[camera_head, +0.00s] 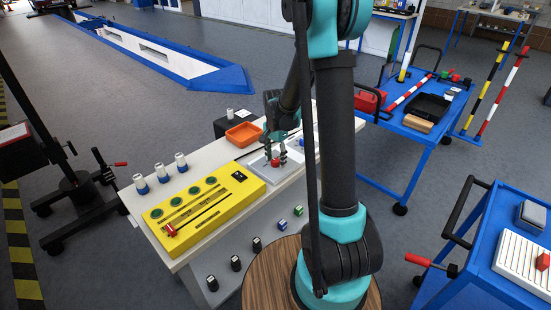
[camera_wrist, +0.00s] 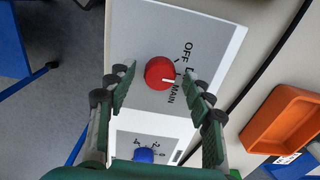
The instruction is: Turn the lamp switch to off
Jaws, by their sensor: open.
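A red rotary knob (camera_wrist: 160,72) with a white pointer mark sits on a light grey panel (camera_wrist: 215,30). The panel carries the words OFF and MAIN and a partly hidden label between them. The white mark points towards the MAIN side. A blue knob (camera_wrist: 144,155) with numbers around it sits lower in the wrist view. My gripper (camera_wrist: 160,90) is open, with one finger on each side of the red knob; contact cannot be told. In the head view my gripper (camera_head: 276,156) is over the red knob (camera_head: 275,162) on the bench.
An orange tray (camera_head: 244,134) stands on the bench left of the panel; it also shows in the wrist view (camera_wrist: 285,118). A yellow box (camera_head: 205,210) with green discs lies nearer. Several white-and-blue cylinders (camera_head: 161,172) stand behind it. Blue carts (camera_head: 420,130) are at right.

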